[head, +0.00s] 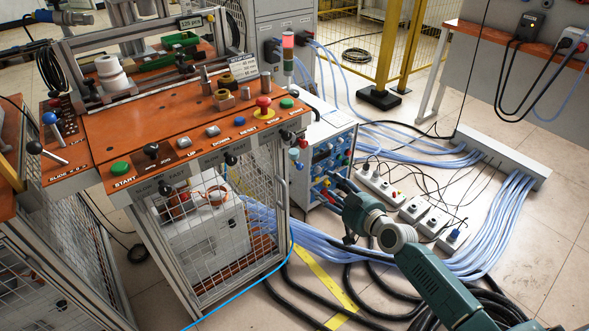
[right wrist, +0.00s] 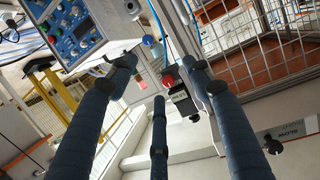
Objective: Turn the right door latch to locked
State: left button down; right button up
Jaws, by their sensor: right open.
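Two black turn-knobs sit on the grey strip above the mesh doors in the head view, a left one (head: 165,188) and a right one (head: 230,158). The right one is the likely right door latch; its setting is too small to read. A black knob beside a printed label (right wrist: 272,145) shows in the right wrist view; I cannot tell which one it is. My right gripper (head: 335,212) is open and empty, right of the bench and apart from the knobs. Its spread fingers (right wrist: 160,78) fill the right wrist view. My left gripper is not in view.
The mesh door (head: 215,245) is below the knobs. A blue-fronted instrument box (head: 330,155) stands behind the gripper. Cables (head: 480,240) and power strips (head: 385,190) cover the floor at right.

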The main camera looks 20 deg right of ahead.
aim_at(291, 141)
jog(key=w+a+r+n+t+y+b, duration=0.2)
jog(key=a+r+y+b, duration=0.15)
jog(key=r, duration=0.65)
jog(key=shift+h, duration=0.45)
jog(key=x, duration=0.9)
jog(key=shift+w+f+b, duration=0.1)
jog(key=shift+w+b, duration=0.2)
jog(key=shift+b, duration=0.1)
jog(key=shift+w+a, duration=0.15)
jog(key=shift+w, duration=0.25)
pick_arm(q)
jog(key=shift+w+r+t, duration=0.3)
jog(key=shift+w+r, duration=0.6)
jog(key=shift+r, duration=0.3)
pick_arm(e)
jog(key=shift+f, duration=0.1)
jog(key=c, duration=1.1)
